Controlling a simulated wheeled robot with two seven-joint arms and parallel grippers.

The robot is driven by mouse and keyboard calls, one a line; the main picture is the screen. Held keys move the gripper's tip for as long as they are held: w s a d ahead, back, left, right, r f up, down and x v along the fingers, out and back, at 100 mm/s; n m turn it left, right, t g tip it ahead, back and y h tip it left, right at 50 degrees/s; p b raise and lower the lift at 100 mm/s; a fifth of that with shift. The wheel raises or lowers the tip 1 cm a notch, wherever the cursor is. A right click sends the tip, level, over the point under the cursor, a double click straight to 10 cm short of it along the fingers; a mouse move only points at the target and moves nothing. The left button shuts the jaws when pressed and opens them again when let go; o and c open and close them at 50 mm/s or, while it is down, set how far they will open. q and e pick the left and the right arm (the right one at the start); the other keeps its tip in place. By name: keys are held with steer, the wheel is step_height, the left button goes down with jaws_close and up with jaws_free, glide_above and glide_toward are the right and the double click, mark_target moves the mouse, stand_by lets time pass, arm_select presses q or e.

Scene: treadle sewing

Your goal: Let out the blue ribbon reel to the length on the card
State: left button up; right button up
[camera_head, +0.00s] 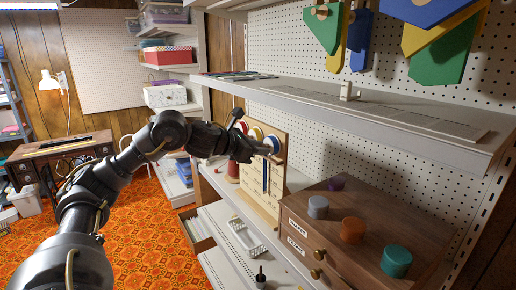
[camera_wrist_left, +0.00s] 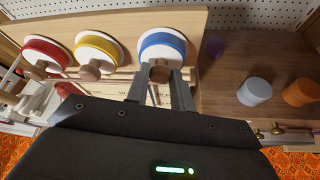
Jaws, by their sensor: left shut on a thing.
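The blue ribbon reel (camera_wrist_left: 163,46) is the rightmost of three reels on a wooden board (camera_head: 277,158); it also shows in the head view (camera_head: 272,141). A round wooden knob (camera_wrist_left: 159,73) stands out from its front. My left gripper (camera_wrist_left: 160,84) is shut on this knob, one finger on each side. In the head view the left gripper (camera_head: 262,150) partly covers the board and reels. A dark vertical strip (camera_head: 265,178) runs down the board below the reel; I cannot tell whether it is ribbon. I cannot make out the length card. My right gripper is not in view.
Yellow (camera_wrist_left: 97,50) and red (camera_wrist_left: 46,55) reels with knobs sit left of the blue one. A wooden drawer cabinet (camera_head: 342,258) with several coloured spools stands at right. A shelf (camera_head: 400,118) overhangs. A white basket (camera_head: 245,238) lies below.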

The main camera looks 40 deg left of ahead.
arm_select(q)
steer(key=o, duration=0.9)
steer(key=shift+o, duration=0.2)
steer(key=b+v, duration=0.3)
steer(key=v, duration=0.7)
steer(key=shift+s+r, duration=0.2)
steer(key=shift+s, duration=0.15)
steer(key=shift+a, duration=0.15)
